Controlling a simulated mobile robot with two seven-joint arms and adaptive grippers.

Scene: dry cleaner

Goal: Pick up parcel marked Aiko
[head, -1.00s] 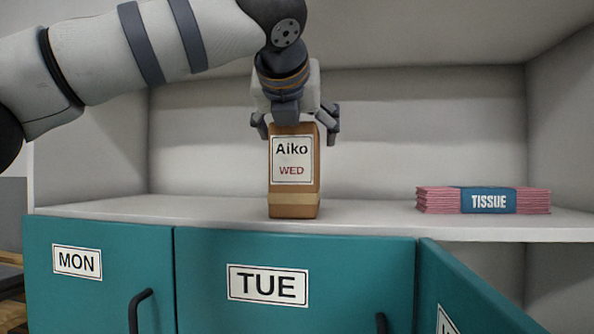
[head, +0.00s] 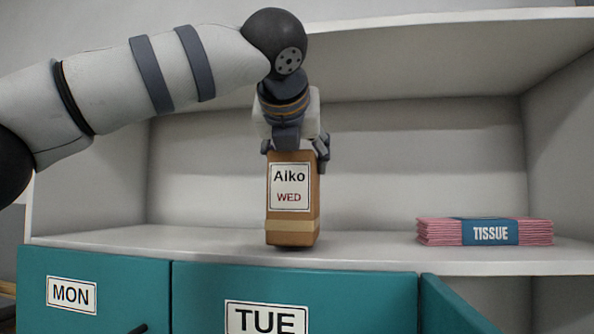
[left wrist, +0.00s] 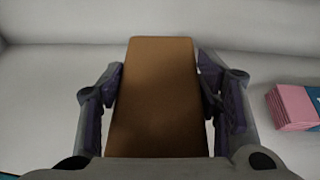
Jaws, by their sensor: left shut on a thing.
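The parcel (head: 293,225) is a brown upright box with a white label reading "Aiko" and, in red, "WED". It stands upright at the shelf surface in the middle of the head view; I cannot tell whether its base touches the shelf. My left gripper (head: 295,152) comes down from above and is shut on the parcel's upper part, one finger on each side. In the left wrist view the parcel's plain brown top (left wrist: 158,95) fills the space between the fingers. My right gripper is not in view.
A pink tissue pack with a blue band (head: 485,232) lies on the white shelf (head: 380,250) to the right. Below are teal doors marked MON (head: 72,294) and TUE (head: 265,317); a door at the right stands open. An upper shelf board hangs overhead. Shelf room on the left is clear.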

